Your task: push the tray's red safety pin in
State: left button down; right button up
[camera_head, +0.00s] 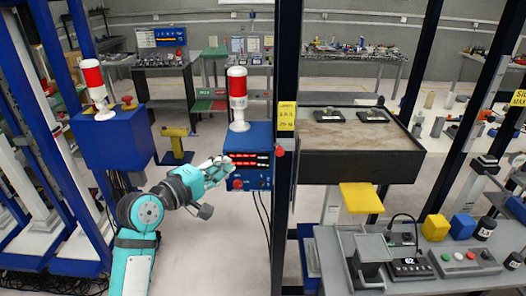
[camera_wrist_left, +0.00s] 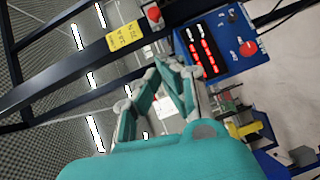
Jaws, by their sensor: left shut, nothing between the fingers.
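A red knob (camera_head: 279,152), which looks like the tray's red safety pin, sticks out at the blue-black post by the tray's left end. It also shows in the left wrist view (camera_wrist_left: 154,14). How far it sticks out is hard to tell. The dark tray (camera_head: 350,166) has a brown top and stands right of the post. My left gripper (camera_head: 226,168) is shut and empty, in front of the left side of a blue control box, lower and left of the pin and apart from it. Its fingers (camera_wrist_left: 168,70) show in the wrist view. My right gripper is not in view.
The blue control box (camera_head: 258,143) has red displays, a red knob (camera_head: 238,184) and a red-white beacon (camera_head: 238,95). A dark post (camera_head: 284,225) stands between box and tray. A grey bench (camera_head: 410,282) with devices is at the lower right. Open floor (camera_head: 215,260) lies below my left gripper.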

pick_arm(q)
jog(key=s+d+p+x, duration=0.1)
jog(key=p+x, duration=0.3)
jog(key=x, duration=0.8)
jog(key=shift+d+f, duration=0.3)
jog(key=shift+d, duration=0.55)
